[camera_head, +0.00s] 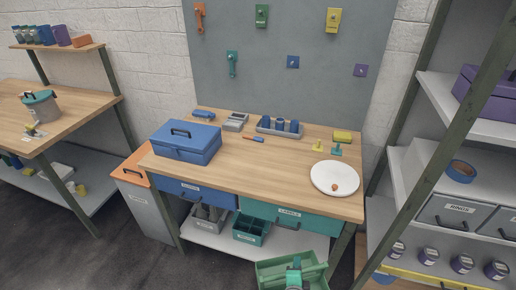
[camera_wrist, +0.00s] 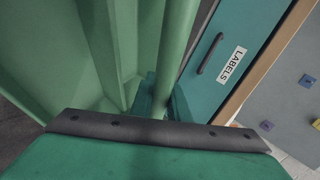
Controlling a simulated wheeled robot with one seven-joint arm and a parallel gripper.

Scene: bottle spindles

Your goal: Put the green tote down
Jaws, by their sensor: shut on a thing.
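The green tote (camera_head: 270,268) is at the bottom edge of the head view, in front of the workbench and partly cut off by the frame. My gripper (camera_head: 294,264) is over the tote and shut on its bar-like handle. In the wrist view the tote (camera_wrist: 60,50) fills the left side, and its round green handle runs up from my gripper (camera_wrist: 160,98). The tote's underside is hidden, so I cannot tell whether it touches anything.
The workbench (camera_head: 250,165) carries a blue toolbox (camera_head: 187,142) and a white plate (camera_head: 335,177). Its teal LABELS drawer (camera_head: 283,225) is close behind the tote. A shelf rack (camera_head: 440,150) stands right. Dark floor (camera_head: 100,255) is open at left.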

